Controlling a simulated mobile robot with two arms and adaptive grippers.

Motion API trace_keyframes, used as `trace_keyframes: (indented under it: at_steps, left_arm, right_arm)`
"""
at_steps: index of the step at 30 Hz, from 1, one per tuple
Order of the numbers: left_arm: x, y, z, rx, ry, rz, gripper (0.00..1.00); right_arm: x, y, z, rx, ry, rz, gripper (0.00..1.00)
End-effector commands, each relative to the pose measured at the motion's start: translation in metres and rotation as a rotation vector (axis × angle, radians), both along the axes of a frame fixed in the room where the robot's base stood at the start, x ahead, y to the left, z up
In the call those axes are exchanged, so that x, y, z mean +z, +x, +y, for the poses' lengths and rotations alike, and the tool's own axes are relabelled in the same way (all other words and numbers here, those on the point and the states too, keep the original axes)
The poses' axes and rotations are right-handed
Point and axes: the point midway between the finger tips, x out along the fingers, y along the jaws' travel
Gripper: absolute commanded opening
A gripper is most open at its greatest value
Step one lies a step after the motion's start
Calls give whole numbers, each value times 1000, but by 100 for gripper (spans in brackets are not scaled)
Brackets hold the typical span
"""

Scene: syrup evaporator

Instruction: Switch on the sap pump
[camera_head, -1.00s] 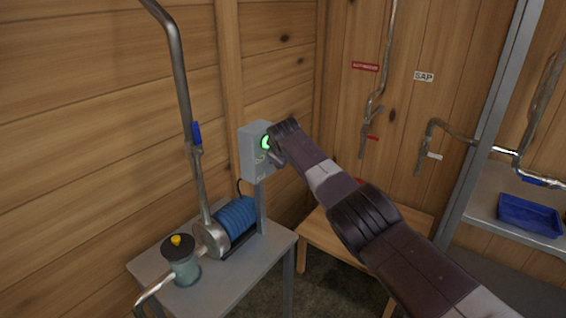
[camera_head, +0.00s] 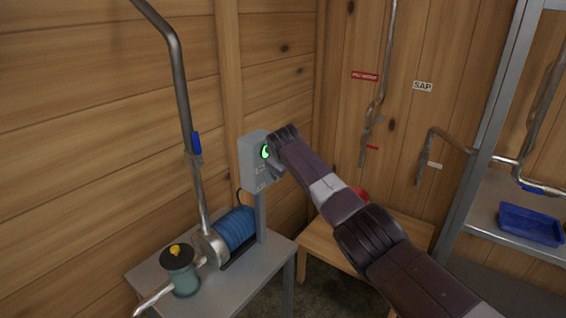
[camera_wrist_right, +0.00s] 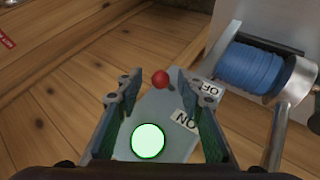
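A grey switch box (camera_head: 253,160) stands on a post beside the sap pump, which has a blue motor (camera_head: 238,228). Its green lamp (camera_head: 265,152) is lit and also shows in the right wrist view (camera_wrist_right: 148,141). There the box face carries an ON label (camera_wrist_right: 186,121) near the lamp and an OFF label (camera_wrist_right: 208,91) farther away. A red ball knob (camera_wrist_right: 160,79) shows between my right fingertips. My right gripper (camera_wrist_right: 158,88) is open, one finger on each side. Contact with the knob cannot be told. My left gripper is out of view.
The pump sits on a grey table (camera_head: 265,268) with a capped jar (camera_head: 180,268) and a metal pipe (camera_head: 178,75). A wooden bench (camera_head: 405,228) bears a red object (camera_head: 359,191), partly hidden by my arm. A shelf at right holds a blue tray (camera_head: 531,224).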

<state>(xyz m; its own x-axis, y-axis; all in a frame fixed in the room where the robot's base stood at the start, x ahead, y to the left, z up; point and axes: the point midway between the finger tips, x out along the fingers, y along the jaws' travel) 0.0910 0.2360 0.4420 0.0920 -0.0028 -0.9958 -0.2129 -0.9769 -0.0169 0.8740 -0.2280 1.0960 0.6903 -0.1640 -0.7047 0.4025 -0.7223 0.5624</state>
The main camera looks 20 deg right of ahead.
Motion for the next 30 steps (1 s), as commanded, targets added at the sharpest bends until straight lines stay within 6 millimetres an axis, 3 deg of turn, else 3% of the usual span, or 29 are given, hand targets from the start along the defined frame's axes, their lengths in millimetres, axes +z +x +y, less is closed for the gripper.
trace_keyframes:
  at_steps: [22, 30]
  left_arm:
    - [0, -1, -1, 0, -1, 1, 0]
    - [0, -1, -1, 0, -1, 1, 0]
  right_arm:
    - [63, -62, 15, 0, -2, -4, 35]
    - [74, -74, 17, -1, -1, -1, 35]
